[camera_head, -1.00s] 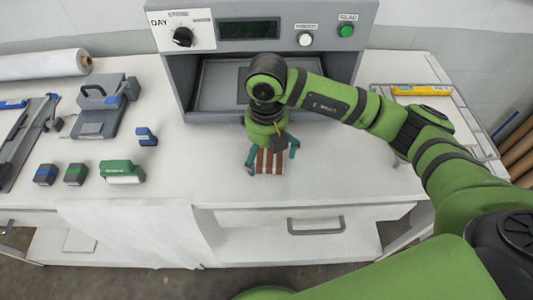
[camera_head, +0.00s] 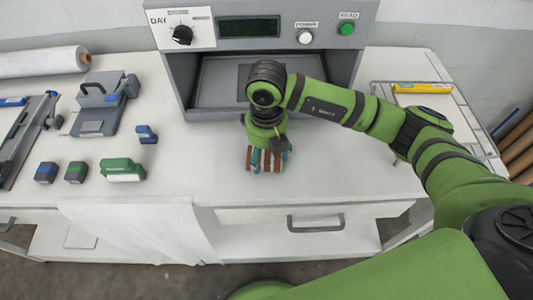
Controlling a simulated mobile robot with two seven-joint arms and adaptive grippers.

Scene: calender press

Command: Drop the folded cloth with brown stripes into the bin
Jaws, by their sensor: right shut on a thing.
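The folded cloth with brown stripes (camera_head: 249,158) lies at the middle of the white table, in front of the grey machine. My right gripper (camera_head: 266,162) points down over it from above, its teal fingers shut on the cloth. The gripper and wrist hide part of the cloth, which shows on both sides of the fingers. My left gripper is not in view. I see no clear bin in this view.
The grey machine (camera_head: 200,55) with dial and buttons stands behind. A green stapler-like tool (camera_head: 122,170), small dark blocks (camera_head: 46,172) and a grey punch (camera_head: 98,105) lie left. A white sheet (camera_head: 130,225) hangs over the front edge. The table right of the cloth is clear.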

